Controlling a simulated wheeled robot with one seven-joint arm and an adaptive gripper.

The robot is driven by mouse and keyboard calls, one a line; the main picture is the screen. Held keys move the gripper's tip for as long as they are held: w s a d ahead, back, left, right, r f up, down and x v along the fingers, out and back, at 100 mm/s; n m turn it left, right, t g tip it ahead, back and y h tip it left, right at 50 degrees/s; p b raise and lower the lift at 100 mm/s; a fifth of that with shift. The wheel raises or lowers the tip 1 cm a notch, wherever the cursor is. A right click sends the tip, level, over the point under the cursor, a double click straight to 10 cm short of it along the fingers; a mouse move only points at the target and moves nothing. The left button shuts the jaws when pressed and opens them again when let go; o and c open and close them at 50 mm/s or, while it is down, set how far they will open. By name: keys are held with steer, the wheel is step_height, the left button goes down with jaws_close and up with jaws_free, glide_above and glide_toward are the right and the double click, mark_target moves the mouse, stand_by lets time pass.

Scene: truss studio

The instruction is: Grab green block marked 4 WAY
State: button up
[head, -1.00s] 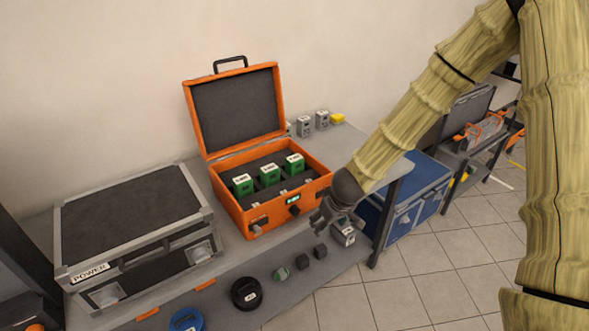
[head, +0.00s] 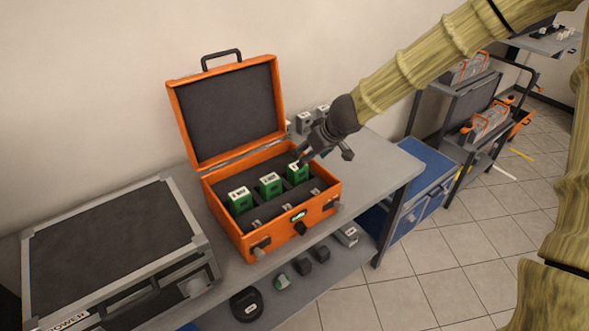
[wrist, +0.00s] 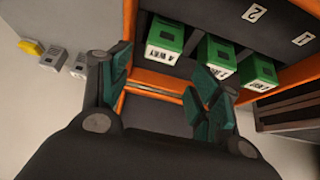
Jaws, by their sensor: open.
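The green block marked 4 WAY (wrist: 165,42) stands in the open orange case, at the left end of a row in the wrist view. In the head view it is the rightmost green block (head: 297,174), partly behind a finger. Two more green blocks, a middle one (wrist: 215,55) and an end one (wrist: 257,72), stand beside it. My gripper (head: 324,160) is open and empty, over the right side of the case. In the wrist view its spread fingers (wrist: 165,85) show below the row, the left one close to the 4 WAY block. I see no grip on it.
The case's raised lid (head: 235,110) stands behind the blocks. Grey blocks (head: 304,122) stand on the table beyond the case. A black POWER case (head: 110,245) is at left. A lower shelf holds small dark blocks (head: 322,253) and a black roll (head: 247,305).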

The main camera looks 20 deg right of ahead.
mark_target(298, 176)
steer(key=shift+x, duration=5.1)
steer(key=shift+a, duration=0.15)
steer(key=c, duration=1)
steer(key=shift+r, duration=0.1)
